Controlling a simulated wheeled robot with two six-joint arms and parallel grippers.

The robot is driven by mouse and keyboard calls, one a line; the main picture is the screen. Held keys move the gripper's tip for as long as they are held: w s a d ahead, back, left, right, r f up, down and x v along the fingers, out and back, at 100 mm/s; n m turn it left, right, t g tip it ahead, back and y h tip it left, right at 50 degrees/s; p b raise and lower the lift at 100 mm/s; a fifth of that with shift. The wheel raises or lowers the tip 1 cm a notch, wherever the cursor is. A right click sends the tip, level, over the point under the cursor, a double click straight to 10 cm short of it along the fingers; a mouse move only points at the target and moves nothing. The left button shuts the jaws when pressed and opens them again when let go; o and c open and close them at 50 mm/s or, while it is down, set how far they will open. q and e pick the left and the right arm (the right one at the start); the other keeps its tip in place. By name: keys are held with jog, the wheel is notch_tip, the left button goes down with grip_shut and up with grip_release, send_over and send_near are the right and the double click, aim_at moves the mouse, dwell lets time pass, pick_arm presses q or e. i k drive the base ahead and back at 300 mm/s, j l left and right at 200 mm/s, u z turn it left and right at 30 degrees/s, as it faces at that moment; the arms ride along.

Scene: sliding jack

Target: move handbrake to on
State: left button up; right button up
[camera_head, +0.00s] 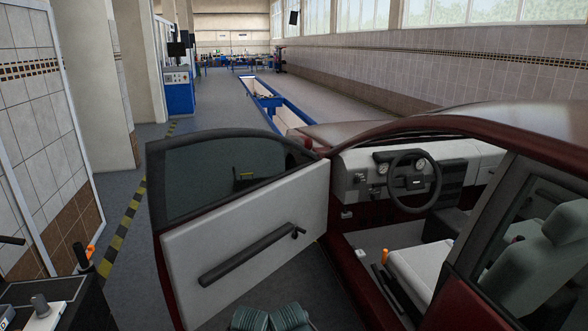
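A dark red car with its front door (245,245) swung open fills the right half. A short orange-topped lever (384,257) stands upright beside the pale seat cushion (423,272), on its door side. It may be the handbrake; I cannot tell its setting. Neither of my grippers can be made out. Two teal, ribbed pieces (272,318) show at the bottom edge; I cannot tell what they are.
The steering wheel (413,181) is ahead of the seat. The open door stands left of the doorway, with bare floor between. A dark unit with an orange handle (91,253) is at lower left. A blue-edged pit (268,102) lies beyond.

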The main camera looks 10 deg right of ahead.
aim_at(374, 267)
jog(key=i+z, duration=0.15)
jog(key=i, duration=0.45)
jog(key=i+z, duration=0.15)
jog(key=i, duration=0.5)
jog(key=i+j+z, duration=0.15)
jog(key=i, duration=0.45)
jog(key=i+j+z, duration=0.1)
jog(key=i+z, duration=0.25)
jog(key=i, duration=0.2)
jog(key=z, duration=1.75)
